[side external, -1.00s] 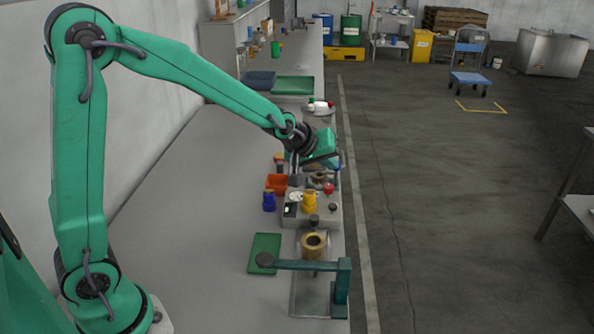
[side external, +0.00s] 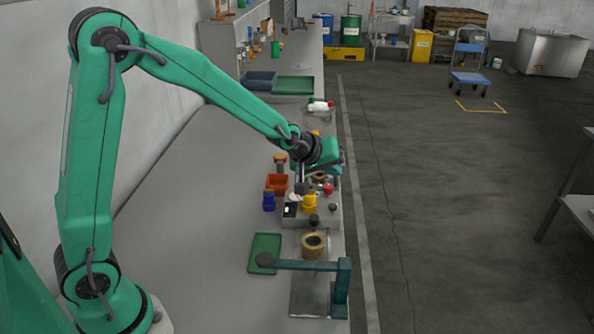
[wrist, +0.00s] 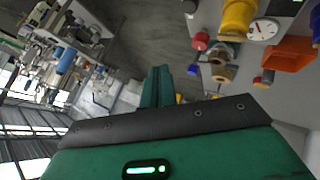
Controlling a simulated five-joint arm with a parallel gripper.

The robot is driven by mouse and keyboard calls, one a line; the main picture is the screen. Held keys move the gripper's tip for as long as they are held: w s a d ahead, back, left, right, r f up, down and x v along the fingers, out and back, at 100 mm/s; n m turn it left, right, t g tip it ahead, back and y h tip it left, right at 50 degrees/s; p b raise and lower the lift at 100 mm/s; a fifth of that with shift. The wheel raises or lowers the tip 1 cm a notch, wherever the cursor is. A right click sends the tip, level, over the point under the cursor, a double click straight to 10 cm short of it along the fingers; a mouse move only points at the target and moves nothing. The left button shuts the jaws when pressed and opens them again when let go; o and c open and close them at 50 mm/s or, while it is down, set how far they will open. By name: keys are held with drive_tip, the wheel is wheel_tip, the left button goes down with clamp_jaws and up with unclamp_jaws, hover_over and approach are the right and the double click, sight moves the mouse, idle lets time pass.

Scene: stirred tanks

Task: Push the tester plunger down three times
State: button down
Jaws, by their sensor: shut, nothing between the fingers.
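The likely tester is a grey box (side external: 311,222) on the bench, with a yellow cylinder (side external: 309,203) and black knobs on it. I cannot tell which part is the plunger. In the wrist view the yellow cylinder (wrist: 238,18), a red knob (wrist: 201,41) and a white dial (wrist: 263,29) are at the upper right. My gripper (side external: 332,160) is just beyond the box from the side camera and hides part of the bench. In the wrist view its teal fingers (wrist: 160,75) are together and empty, left of these parts and apart from them.
An orange bin (side external: 277,183) and a blue bottle (side external: 269,202) stand left of the box. In front are a brass ring (side external: 313,243), a teal clamp arm (side external: 305,265) and a green tray (side external: 265,253). The bench at left is clear.

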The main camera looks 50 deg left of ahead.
sight(335, 204)
drive_tip(key=shift+f, duration=3.75)
drive_tip(key=shift+f, duration=1.15)
idle(0.5)
drive_tip(key=shift+r, duration=0.1)
idle(0.3)
drive_tip(key=shift+r, duration=1.05)
drive_tip(key=shift+r, duration=0.1)
drive_tip(key=shift+r, duration=2.45)
